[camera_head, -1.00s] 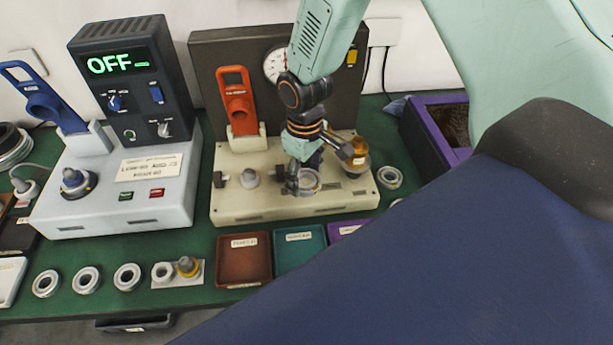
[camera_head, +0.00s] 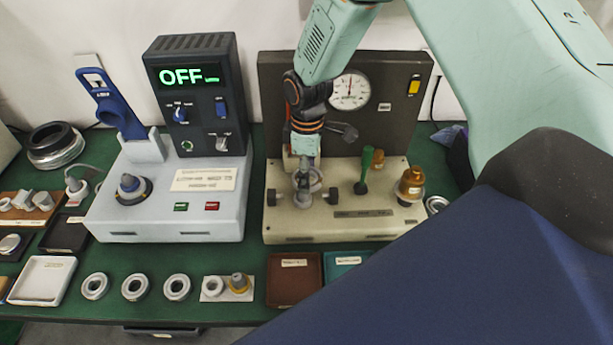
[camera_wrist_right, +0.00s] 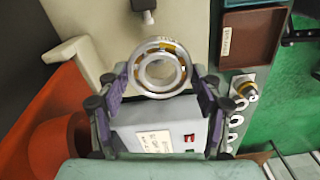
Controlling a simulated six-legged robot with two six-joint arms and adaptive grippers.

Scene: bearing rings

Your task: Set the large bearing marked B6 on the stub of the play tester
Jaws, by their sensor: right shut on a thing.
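My right gripper (camera_head: 306,182) is over the left part of the play tester's beige base (camera_head: 345,228). In the right wrist view, its fingers (camera_wrist_right: 164,86) are shut on a large bearing (camera_wrist_right: 183,68), a steel ring with a yellowish cage. The bearing's marking is too small to read. In the head view the gripper covers most of the bearing and the stub area. My left gripper is not in view.
A heater reading OFF (camera_head: 190,75) stands left. Several rings (camera_head: 135,287) and a brown tray (camera_head: 294,278) line the front.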

